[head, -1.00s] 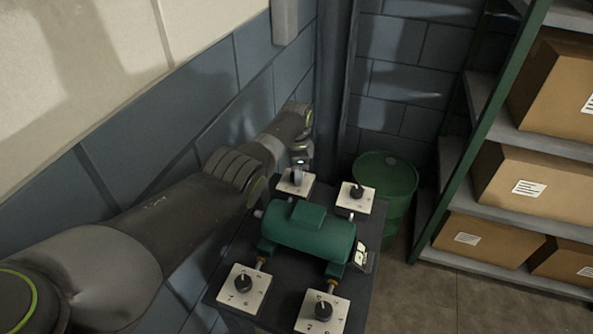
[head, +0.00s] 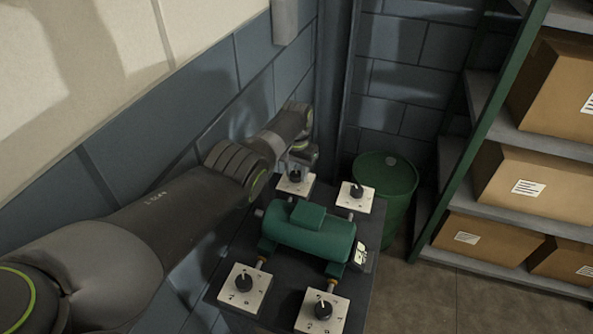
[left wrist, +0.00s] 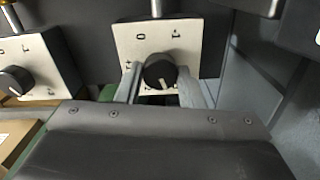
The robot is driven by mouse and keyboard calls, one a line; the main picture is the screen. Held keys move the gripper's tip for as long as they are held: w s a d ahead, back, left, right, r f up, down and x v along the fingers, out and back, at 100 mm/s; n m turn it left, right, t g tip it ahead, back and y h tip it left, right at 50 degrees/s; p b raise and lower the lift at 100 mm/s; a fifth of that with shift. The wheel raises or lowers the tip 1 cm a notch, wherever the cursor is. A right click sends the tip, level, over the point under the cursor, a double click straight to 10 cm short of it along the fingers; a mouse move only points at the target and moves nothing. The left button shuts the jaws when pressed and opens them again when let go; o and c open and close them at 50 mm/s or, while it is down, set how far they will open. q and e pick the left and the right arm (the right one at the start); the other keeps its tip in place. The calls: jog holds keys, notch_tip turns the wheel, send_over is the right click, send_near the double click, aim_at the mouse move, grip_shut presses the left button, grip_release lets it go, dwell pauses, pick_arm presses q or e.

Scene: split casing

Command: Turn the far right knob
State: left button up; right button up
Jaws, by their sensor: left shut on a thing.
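The far right knob (head: 357,190) is black on a white, marked plate behind the right end of the green casing (head: 309,228). No gripper touches it. In the left wrist view it appears to be the knob at the left edge (left wrist: 15,81). My left gripper (head: 299,165) is at the far left knob (head: 296,177), not at the far right one. In the left wrist view its fingers (left wrist: 160,88) stand on both sides of that knob (left wrist: 160,71), shut on it. The knob's white pointer line faces the bottom of that view. My right gripper is not in view.
Two more knobs, near left (head: 243,282) and near right (head: 323,307), sit on plates at the front of the dark stand (head: 282,287). A wall runs close along the left. A green barrel (head: 388,187) and shelves with boxes (head: 531,184) stand right.

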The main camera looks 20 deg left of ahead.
aim_at(296, 173)
pick_arm(q)
jog(key=shift+w+r+n, duration=0.1)
jog(key=shift+n, duration=1)
jog(key=o, duration=1)
jog(key=shift+r+p, duration=0.5)
jog(key=shift+r, duration=0.05)
notch_tip(296, 173, up, 5)
jog(key=shift+r+p, duration=0.1)
jog(key=shift+p, duration=0.85)
notch_tip(296, 173, up, 11)
jog(key=b, duration=0.2)
